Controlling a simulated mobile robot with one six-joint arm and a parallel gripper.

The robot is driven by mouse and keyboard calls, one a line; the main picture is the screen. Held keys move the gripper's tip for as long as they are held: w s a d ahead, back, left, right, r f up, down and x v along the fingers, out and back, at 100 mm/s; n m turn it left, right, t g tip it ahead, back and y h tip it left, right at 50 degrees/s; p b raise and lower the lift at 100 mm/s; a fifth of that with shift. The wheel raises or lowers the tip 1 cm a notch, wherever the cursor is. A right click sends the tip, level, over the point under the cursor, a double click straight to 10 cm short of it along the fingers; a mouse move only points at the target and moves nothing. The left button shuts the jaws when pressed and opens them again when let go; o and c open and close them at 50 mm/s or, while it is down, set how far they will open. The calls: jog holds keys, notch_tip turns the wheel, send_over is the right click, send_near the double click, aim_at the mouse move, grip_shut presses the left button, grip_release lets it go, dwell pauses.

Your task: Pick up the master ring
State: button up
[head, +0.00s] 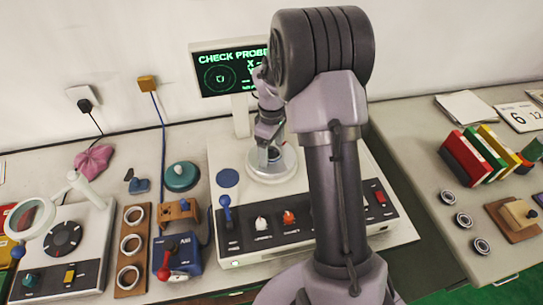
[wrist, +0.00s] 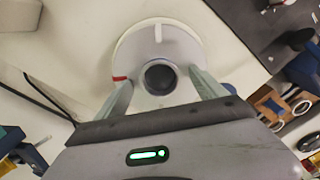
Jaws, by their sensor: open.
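My gripper (wrist: 163,90) is open in the wrist view, its two pale fingers on either side of a small dark round piece (wrist: 160,77). That piece sits at the middle of a pale round stage (wrist: 190,50) with a red mark at its left. I cannot tell whether it is the master ring, or whether the fingers touch anything. In the head view my gripper (head: 270,147) is low over the stage (head: 285,172) of the white machine. Several other rings show: pale ones in a wooden holder (head: 117,280) at the left, and dark-centred ones (head: 463,220) on the right table.
A screen (head: 215,76) behind the stage reads "CHECK PROBE". The machine's front panel (head: 270,241) has a blue lever (head: 226,210) and switches. A blue device (head: 183,262) and a magnifier (head: 30,220) stand at left. Coloured binders (head: 465,158) stand on the right table.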

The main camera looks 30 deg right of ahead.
jog(key=shift+r, duration=0.1)
jog(key=c, duration=1.5)
jog(key=shift+c, duration=0.3)
